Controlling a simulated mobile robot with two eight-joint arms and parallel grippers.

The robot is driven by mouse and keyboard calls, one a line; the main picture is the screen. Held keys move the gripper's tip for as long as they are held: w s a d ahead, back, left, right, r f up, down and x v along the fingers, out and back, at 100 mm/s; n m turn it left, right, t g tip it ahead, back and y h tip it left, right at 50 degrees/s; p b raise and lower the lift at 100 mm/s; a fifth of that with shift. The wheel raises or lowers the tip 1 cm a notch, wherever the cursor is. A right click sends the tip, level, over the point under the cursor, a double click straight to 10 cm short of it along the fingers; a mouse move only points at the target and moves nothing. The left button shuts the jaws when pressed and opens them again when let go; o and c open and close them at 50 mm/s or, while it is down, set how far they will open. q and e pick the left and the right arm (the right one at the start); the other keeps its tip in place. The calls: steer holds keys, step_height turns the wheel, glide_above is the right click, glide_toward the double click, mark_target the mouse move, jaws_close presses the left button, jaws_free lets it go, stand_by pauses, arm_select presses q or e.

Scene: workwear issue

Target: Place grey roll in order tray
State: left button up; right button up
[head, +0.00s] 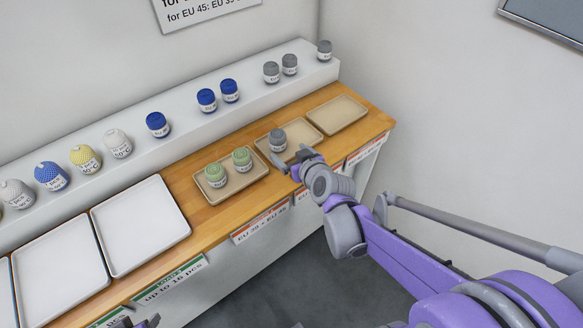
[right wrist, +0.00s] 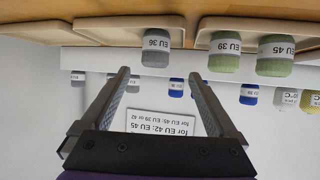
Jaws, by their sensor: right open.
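A grey roll (head: 277,141) labelled EU 36 stands upright in the middle of the three beige trays (head: 310,138) on the wooden counter. It also shows in the right wrist view (right wrist: 156,47), ahead of the fingertips and roughly between them. My right gripper (head: 294,159) is open and empty, just in front of this roll and apart from it. Its two spread fingers show in the right wrist view (right wrist: 160,75). More grey rolls (head: 271,72) stand on the raised white ledge behind. A dark part of my left gripper (head: 135,322) shows at the bottom edge; its jaws are unclear.
Two green rolls (head: 242,158) stand in the beige tray to the left (head: 213,198). The right beige tray (head: 337,115) is empty. Two white trays (head: 140,225) lie empty further left. Blue, yellow and white rolls line the ledge (head: 190,128). A wall rises on the right.

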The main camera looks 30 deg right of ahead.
steer(key=s+a+f+g+y, duration=0.1)
steer(key=s+a+f+g, duration=0.1)
steer(key=s+a, duration=0.4)
steer(key=s+a+f+n+g, duration=0.1)
steer(key=s+a+g, duration=0.4)
steer(key=s, duration=0.7)
steer(key=shift+s+a+f+n+y, duration=0.3)
steer(key=shift+a+f+y, duration=0.1)
steer(key=shift+a+f, duration=0.4)
